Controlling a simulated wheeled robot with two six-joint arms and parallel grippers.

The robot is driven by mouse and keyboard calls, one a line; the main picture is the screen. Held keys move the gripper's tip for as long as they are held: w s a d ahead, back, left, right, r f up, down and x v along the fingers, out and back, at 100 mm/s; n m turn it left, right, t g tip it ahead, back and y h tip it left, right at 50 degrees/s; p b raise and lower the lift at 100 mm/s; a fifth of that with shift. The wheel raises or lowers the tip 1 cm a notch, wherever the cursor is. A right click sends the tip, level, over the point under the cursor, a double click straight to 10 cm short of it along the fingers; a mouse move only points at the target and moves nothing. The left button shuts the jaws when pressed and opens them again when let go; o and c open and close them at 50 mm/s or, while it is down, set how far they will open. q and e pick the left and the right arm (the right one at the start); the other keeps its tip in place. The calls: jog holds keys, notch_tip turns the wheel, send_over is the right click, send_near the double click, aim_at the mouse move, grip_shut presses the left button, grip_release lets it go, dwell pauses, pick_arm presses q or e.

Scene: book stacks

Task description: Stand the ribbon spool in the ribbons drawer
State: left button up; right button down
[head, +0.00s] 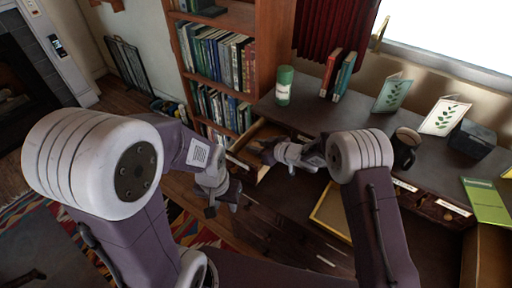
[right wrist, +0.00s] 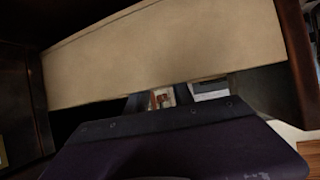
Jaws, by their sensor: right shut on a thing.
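My right gripper (head: 262,151) reaches into an open wooden drawer (head: 264,172) at the left end of the dark desk. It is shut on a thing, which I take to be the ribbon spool. The spool is mostly hidden; only a small pale and reddish patch (right wrist: 163,98) shows between the fingers in the right wrist view. That view also shows a tan drawer wall (right wrist: 165,58) close ahead of the gripper. I cannot tell whether the spool is upright or touching the drawer floor. My left gripper (head: 222,207) hangs empty and open, in front of the desk.
A green cylinder (head: 284,85), red and teal books (head: 338,73), leaf cards (head: 445,116) and a dark mug (head: 404,148) stand on the desk. A bookcase (head: 270,45) stands behind.

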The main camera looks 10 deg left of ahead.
jog(key=shift+f, duration=0.1)
jog(key=shift+f+b, duration=0.3)
jog(key=shift+f, duration=0.1)
jog(key=c, duration=1.1)
grip_release()
jog(key=shift+r, duration=0.1)
